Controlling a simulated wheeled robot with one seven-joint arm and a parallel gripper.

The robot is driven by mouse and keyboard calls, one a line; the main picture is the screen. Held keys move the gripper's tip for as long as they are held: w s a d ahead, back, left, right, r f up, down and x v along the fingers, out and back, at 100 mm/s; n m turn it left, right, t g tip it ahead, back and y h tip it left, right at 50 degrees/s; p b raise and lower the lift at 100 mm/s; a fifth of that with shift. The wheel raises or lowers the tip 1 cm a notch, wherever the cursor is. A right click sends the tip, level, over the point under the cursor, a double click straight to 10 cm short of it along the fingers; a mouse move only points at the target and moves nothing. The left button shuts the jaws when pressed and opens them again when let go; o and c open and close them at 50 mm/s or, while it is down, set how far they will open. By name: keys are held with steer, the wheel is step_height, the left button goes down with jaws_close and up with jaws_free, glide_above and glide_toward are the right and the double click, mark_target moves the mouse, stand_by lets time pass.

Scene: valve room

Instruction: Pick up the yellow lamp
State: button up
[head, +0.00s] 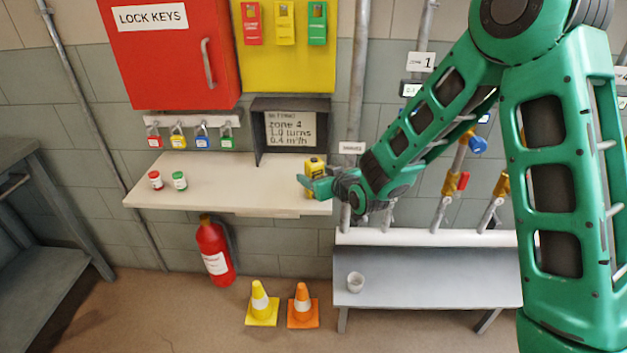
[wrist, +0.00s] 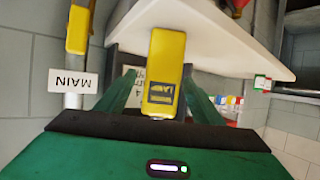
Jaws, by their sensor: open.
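The yellow lamp (head: 314,167) stands at the right end of the pale wall shelf (head: 232,187). In the wrist view the lamp (wrist: 167,62) is a yellow block with a dark panel near its lower end. My gripper (head: 308,184) is at the shelf's right end, in front of the lamp and partly hiding it. In the wrist view my gripper (wrist: 155,80) is open, with one green finger on each side of the lamp. I cannot tell whether either finger touches it.
A dark-framed sign board (head: 290,128) stands behind the lamp. A red jar (head: 155,180) and a green jar (head: 180,180) stand at the shelf's left. Vertical pipes (head: 357,70) run just right of the shelf. A grey bench (head: 430,280) with a cup (head: 355,282) is below right.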

steer(key=x, duration=0.5)
steer(key=shift+a+r, duration=0.1)
steer(key=c, duration=1.4)
